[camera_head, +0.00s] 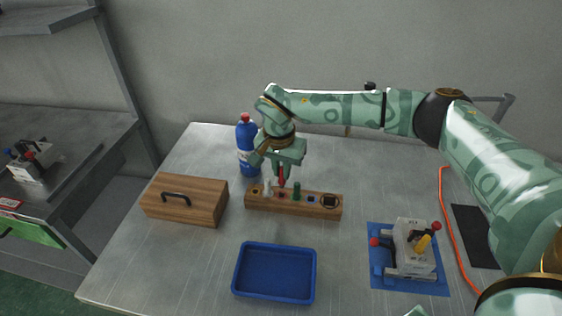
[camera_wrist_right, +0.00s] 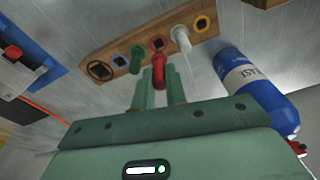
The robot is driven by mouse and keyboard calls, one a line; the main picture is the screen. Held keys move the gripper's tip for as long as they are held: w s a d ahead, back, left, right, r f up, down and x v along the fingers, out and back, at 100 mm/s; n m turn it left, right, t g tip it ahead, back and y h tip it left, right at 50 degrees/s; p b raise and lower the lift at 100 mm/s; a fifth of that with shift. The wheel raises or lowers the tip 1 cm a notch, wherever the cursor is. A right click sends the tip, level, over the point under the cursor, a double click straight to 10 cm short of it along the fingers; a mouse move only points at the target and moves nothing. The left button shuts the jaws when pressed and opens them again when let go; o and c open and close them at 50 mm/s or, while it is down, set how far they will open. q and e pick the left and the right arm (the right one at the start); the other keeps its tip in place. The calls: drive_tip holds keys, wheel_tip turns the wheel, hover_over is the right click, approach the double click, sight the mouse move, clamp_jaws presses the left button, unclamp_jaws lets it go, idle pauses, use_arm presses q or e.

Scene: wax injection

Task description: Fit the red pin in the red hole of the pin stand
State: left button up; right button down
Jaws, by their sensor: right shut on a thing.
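The red pin (camera_head: 282,179) is held upright between the fingers of my right gripper (camera_head: 282,171), over the wooden pin stand (camera_head: 262,205). In the right wrist view the red pin (camera_wrist_right: 158,73) stands between the two green fingertips (camera_wrist_right: 158,88). Its end is close to the red-ringed hole (camera_wrist_right: 157,42), whose dark opening partly shows. I cannot tell whether the pin touches the stand. A white pin (camera_wrist_right: 181,38) and a green pin (camera_wrist_right: 137,60) stand in the holes on either side. My left gripper is not in view.
A blue bottle (camera_head: 247,150) stands close behind the gripper. A wooden box with a handle (camera_head: 190,205) is left of the stand. A blue tray (camera_head: 274,299) lies in front. A clamp device (camera_head: 409,250) on a blue mat and an orange cable (camera_head: 447,215) are right.

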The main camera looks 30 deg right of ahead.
sight(281, 182)
drive_tip(key=shift+f, duration=1)
drive_tip(key=shift+p, duration=0.7)
idle(1.1)
drive_tip(key=shift+f+b, duration=0.5)
drive_tip(key=shift+f, duration=1)
drive_tip(key=c, duration=1.3)
unclamp_jaws()
drive_tip(key=shift+c, duration=0.2)
wheel_tip(281, 182, up, 16)
drive_tip(key=s+a+p, duration=0.1)
drive_tip(key=p, duration=0.2)
drive_tip(key=shift+s+a, duration=0.15)
drive_tip(key=shift+a, duration=0.15)
drive_tip(key=shift+r, duration=0.15)
